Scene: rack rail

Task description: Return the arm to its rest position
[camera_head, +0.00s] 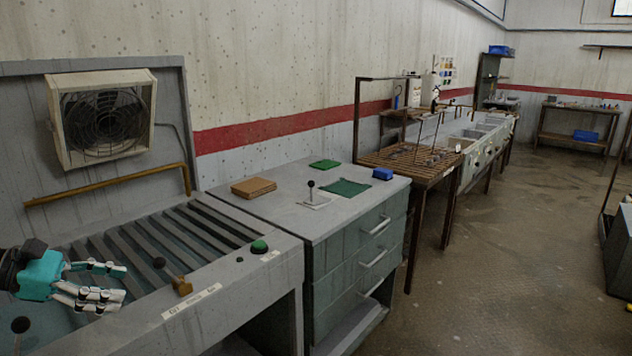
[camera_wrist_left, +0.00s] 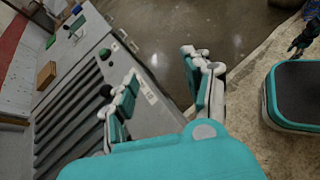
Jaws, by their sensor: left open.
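My left gripper (camera_head: 121,284) is at the lower left of the head view, teal with white and grey fingers. Its fingers are apart and nothing is between them.
A boxed fan (camera_head: 103,115) and a brass rail (camera_head: 110,184) are behind the bench. The floor (camera_head: 480,270) at right is largely open.

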